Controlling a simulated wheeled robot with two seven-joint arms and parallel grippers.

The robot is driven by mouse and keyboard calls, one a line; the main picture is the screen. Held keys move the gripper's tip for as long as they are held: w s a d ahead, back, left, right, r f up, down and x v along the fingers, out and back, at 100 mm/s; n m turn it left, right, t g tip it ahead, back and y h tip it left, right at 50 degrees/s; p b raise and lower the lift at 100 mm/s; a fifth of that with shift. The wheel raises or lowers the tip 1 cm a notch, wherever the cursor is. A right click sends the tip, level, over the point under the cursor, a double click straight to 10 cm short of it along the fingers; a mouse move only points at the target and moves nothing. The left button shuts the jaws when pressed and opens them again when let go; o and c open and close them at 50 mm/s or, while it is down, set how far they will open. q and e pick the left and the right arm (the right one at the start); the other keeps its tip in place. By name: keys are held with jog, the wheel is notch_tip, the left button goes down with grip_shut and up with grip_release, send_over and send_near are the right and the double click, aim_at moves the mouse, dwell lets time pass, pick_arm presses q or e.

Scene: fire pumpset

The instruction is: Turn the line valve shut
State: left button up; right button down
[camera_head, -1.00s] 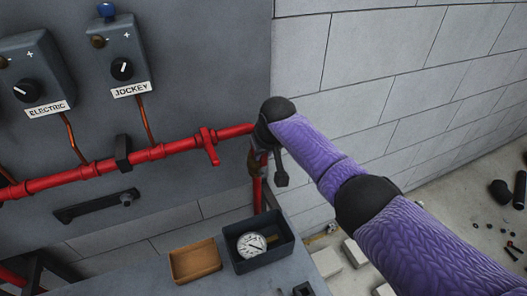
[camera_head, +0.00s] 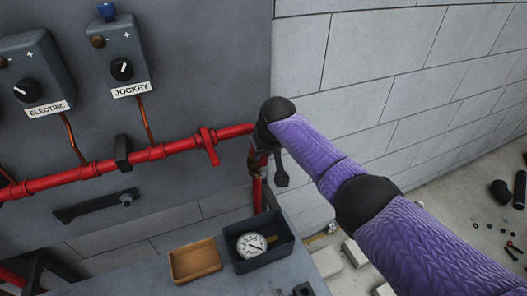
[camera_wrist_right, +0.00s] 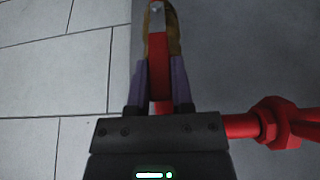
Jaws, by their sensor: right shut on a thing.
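The line valve is at the right end of the red pipe, and my right arm hides most of it in the head view. A small brass-coloured part of the valve (camera_wrist_right: 174,38) shows at the top of the right wrist view. My right gripper (camera_wrist_right: 159,85) has its two purple fingers shut on the valve's red handle (camera_wrist_right: 157,72), one finger on each side. In the head view my right gripper (camera_head: 259,160) is at the pipe end, partly hidden by my wrist. My left gripper is not in view.
The red pipe (camera_head: 180,147) runs along the grey panel, with a red fitting (camera_head: 209,146) left of my gripper. Below are a dark box (camera_head: 276,256) holding a gauge (camera_head: 251,244) and a wooden tray (camera_head: 194,262). A block wall (camera_head: 400,70) stands close on the right.

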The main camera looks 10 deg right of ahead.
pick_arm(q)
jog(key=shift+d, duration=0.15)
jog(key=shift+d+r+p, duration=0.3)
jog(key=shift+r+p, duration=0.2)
pick_arm(e)
jog(key=a+h, duration=0.3)
jog(key=shift+s+f+n+t+h, duration=0.3)
jog(key=shift+s+n+t+h, duration=0.05)
jog(key=shift+n+t+h, duration=0.05)
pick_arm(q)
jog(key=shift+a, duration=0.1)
pick_arm(e)
jog(key=c, duration=0.8)
grip_release()
jog(key=o, duration=0.3)
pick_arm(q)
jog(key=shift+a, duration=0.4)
